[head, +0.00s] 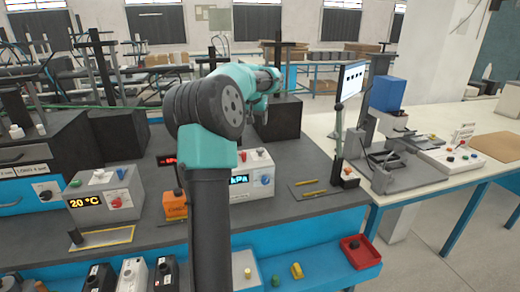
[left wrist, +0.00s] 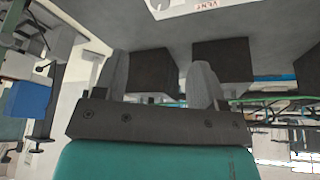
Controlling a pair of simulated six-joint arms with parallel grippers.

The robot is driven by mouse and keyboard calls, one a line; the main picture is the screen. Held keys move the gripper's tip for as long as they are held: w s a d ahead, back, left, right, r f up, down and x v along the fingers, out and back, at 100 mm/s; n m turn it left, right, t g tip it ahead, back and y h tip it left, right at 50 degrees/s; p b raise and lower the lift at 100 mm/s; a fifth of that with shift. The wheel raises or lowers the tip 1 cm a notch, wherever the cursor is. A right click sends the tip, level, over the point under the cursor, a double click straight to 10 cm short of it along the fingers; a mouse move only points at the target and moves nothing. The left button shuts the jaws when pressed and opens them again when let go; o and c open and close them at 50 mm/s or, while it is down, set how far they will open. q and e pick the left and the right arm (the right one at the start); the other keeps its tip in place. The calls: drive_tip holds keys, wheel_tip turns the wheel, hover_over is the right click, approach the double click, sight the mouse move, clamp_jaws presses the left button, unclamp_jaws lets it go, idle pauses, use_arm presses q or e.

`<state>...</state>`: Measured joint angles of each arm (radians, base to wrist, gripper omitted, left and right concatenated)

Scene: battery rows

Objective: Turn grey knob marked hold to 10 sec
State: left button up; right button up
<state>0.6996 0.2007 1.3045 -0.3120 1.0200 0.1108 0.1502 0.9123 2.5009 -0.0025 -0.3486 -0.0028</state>
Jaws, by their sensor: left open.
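I cannot make out a grey knob marked hold or a 10 sec mark in either view. My left arm rises through the middle of the head view and hides part of the bench. My left gripper (head: 264,98) is small and partly hidden there, above the bench. In the left wrist view, the two grey fingers of my left gripper (left wrist: 160,82) stand apart with nothing between them. A light panel (left wrist: 178,8) with upside-down lettering that looks like VENT shows at the top edge. My right gripper is not in view.
A grey box (head: 88,186) reading 20 °C has a red knob (head: 116,202). A white kPa unit (head: 262,164), partly behind my arm, has a blue knob (head: 265,181). An orange box (head: 175,206) stands beside my arm. A red tray (head: 360,252) sits at the lower right.

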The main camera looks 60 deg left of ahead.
sight(260, 149)
use_arm(q)
drive_tip(key=shift+f, duration=0.15)
drive_tip(key=x, duration=1.7)
drive_tip(key=shift+c, duration=0.3)
drive_tip(key=c, duration=0.8)
drive_tip(key=shift+c, duration=0.2)
drive_tip(key=shift+m, duration=0.3)
drive_tip(key=shift+a+m+t+h, duration=0.1)
drive_tip(key=shift+m+t+h, duration=0.3)
drive_tip(key=shift+m, duration=0.8)
